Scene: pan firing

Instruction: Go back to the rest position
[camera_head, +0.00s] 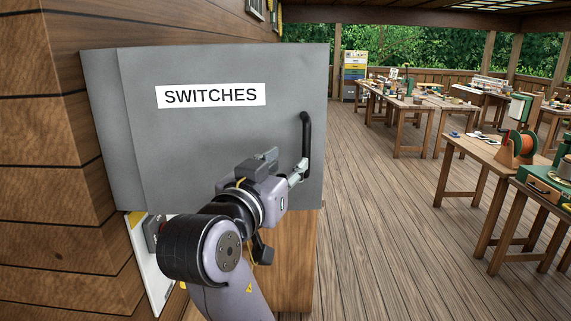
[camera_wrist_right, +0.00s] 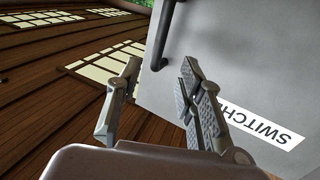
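A grey door (camera_head: 215,150) with a white SWITCHES label (camera_head: 211,95) fills the middle of the head view. Its black upright handle (camera_head: 306,140) is near the right edge. My right gripper (camera_head: 299,171) is at the lower end of the handle, in front of the door. In the right wrist view the two fingers of this gripper (camera_wrist_right: 162,68) are apart with nothing gripped between them. The handle (camera_wrist_right: 163,38) shows just beyond the fingertips there; whether it touches a finger is unclear. My left gripper is in no view.
A wooden plank wall (camera_head: 45,150) stands close on the left. A white panel (camera_head: 150,262) shows partly below the door. Workbenches with tools, such as one bench (camera_head: 480,150), stand at the right. The plank floor (camera_head: 375,220) between is clear.

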